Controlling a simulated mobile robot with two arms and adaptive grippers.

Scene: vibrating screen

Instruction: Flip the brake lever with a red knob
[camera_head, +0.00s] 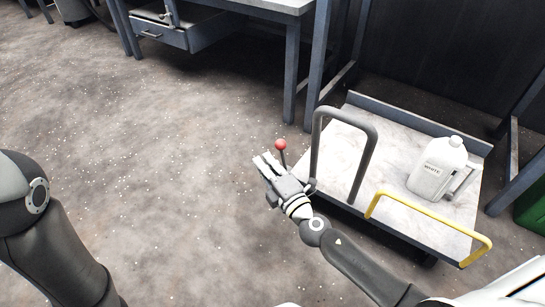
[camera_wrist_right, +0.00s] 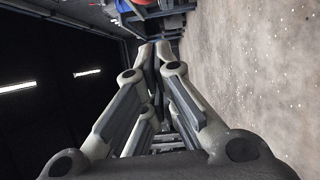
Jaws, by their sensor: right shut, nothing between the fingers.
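The brake lever's red knob (camera_head: 281,145) tops a short dark rod (camera_head: 283,158) at the left side of the cart, in the head view. My right gripper (camera_head: 265,163) is just left of and below the knob, with its fingers shut and empty. In the head view the fingers look close to the rod; I cannot tell whether they touch it. The lever's lower end is hidden behind my gripper. The right wrist view shows the closed fingers (camera_wrist_right: 156,52) from behind. My left arm shows at the lower left, but its gripper is out of view.
The cart (camera_head: 345,110) has a grey upright handle (camera_head: 317,150), a yellow rail (camera_head: 430,214) and a white jug (camera_head: 437,170) on top. A workbench (camera_head: 290,65) stands behind. A green bin (camera_head: 533,205) is at the right edge. The floor to the left is clear.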

